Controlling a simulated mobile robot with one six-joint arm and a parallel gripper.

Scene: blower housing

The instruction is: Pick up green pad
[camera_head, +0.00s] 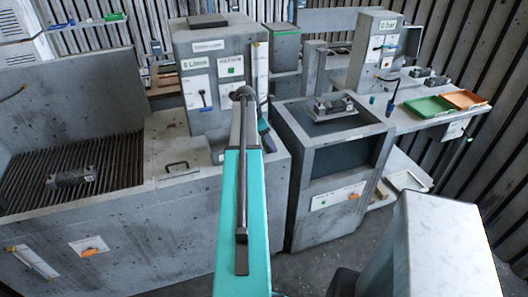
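Several green things show, and I cannot tell for sure which is the pad. A flat green tray-like piece (430,107) lies on the right-hand bench, left of an orange one. A small green piece (115,16) lies on the shelf at the upper left. My gripper's fingers are hidden behind the arm. A dark teal part shows just right of the arm's end.
An orange tray (465,98) lies beside the green one. A grey stand (335,160) with a metal part (335,107) on top stands right of my arm. A slatted grate (110,165) is at left with a dark block (71,176) on it. Floor shows at lower right.

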